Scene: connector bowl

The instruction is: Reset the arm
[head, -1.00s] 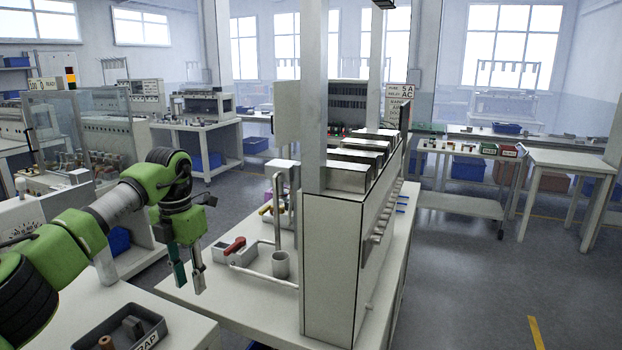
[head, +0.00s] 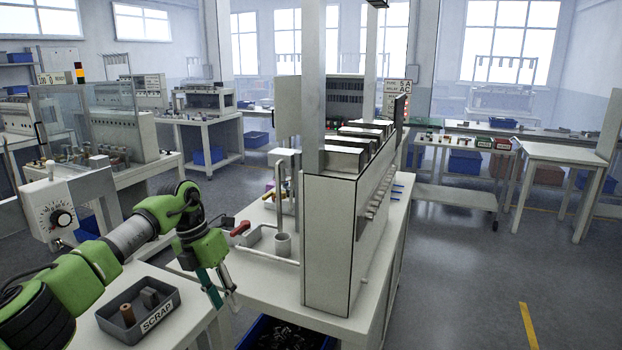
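My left arm, green and grey, comes in from the left in the head view. Its gripper (head: 222,291) points down, low over the gap between the scrap-tray table and the central bench. The two fingers show a gap between them with nothing visible in it. The gripper looks open. My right gripper is not in the picture.
A grey SCRAP tray (head: 170,322) holding small parts sits on the near-left table. The central bench (head: 262,268) carries a tall cabinet (head: 331,243), a small cup (head: 283,244) and a red-handled part (head: 240,228). A dark bin (head: 257,328) sits below. Floor is clear at right.

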